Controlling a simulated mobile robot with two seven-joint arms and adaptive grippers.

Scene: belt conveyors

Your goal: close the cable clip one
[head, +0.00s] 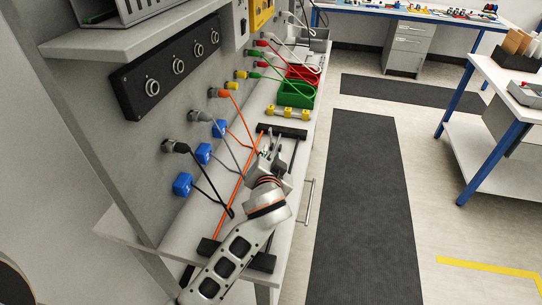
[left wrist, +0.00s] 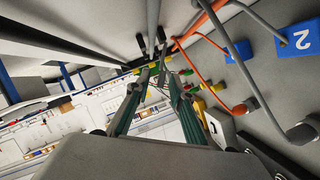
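Three blue blocks (head: 203,153) are fixed along the wall panel edge in the head view. Their markings are unreadable there. In the left wrist view, one blue block (left wrist: 296,40) shows a "2"; another blue block (left wrist: 238,51) shows no readable number. I cannot tell which part is cable clip one. Black bars lie at the far (head: 282,131) and near (head: 236,253) ends of the bench, and an orange cable (head: 240,185) stretches between them. My left gripper (head: 277,147) is over the bench, right of the orange cable, its fingers apart and apparently empty. My right gripper is out of view.
Plugs with coloured cables line the wall panel (head: 172,146). A green bin (head: 297,94), a red bin (head: 303,73) and a yellow part (head: 288,112) sit farther along the bench. The floor with dark mats (head: 365,200) is open to the right.

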